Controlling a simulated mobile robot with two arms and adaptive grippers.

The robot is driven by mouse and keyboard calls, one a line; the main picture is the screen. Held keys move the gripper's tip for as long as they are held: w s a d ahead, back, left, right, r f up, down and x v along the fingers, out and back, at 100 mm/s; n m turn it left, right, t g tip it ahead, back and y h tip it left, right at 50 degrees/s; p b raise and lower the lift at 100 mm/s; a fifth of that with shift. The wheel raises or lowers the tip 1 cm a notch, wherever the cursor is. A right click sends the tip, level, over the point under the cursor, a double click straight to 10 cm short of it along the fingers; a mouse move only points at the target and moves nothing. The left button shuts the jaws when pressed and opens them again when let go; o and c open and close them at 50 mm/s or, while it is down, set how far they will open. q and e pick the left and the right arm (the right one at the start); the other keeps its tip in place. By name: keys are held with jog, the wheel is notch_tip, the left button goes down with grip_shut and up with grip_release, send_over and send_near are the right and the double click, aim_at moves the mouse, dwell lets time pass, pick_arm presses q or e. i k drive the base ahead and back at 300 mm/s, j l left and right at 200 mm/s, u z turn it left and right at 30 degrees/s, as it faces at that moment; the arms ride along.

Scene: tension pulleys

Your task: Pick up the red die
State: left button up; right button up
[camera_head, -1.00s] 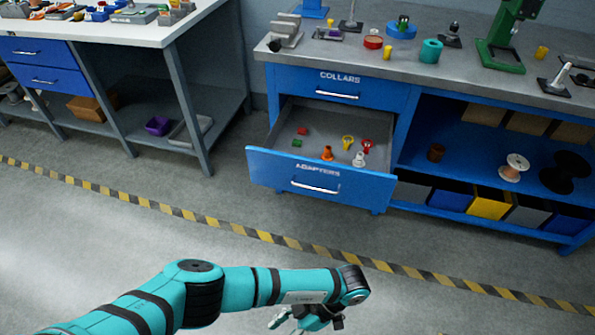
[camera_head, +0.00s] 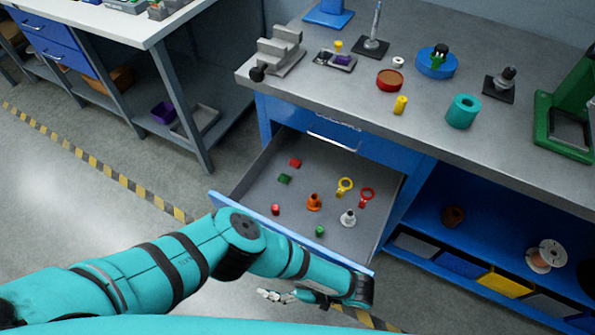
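The open drawer (camera_head: 239,177) holds several small parts. A flat red block (camera_head: 295,162) lies near its back left, beside a green block (camera_head: 284,179). A smaller red piece (camera_head: 275,209) lies near the drawer front. I cannot tell for sure which red piece is the die; the flat block looks most like one. My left gripper (camera_head: 268,294) is in front of and below the drawer front, clear of the parts. It is small and seen from the side, so its finger opening is unclear. My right gripper is not in view.
An orange cone piece (camera_head: 314,202), a yellow ring piece (camera_head: 345,187), a red ring piece (camera_head: 366,197), a white piece (camera_head: 347,218) and a small green piece (camera_head: 320,231) share the drawer. The grey worktop (camera_head: 342,97) overhangs the drawer's back. My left arm crosses before the drawer front.

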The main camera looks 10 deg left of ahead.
aim_at(274, 208)
jog(key=i+l+u, duration=0.2)
jog(key=i+l, duration=0.55)
jog(key=i+l+u, duration=0.2)
jog(key=u, duration=0.2)
jog(key=i+l, duration=0.05)
jog(key=i, duration=0.05)
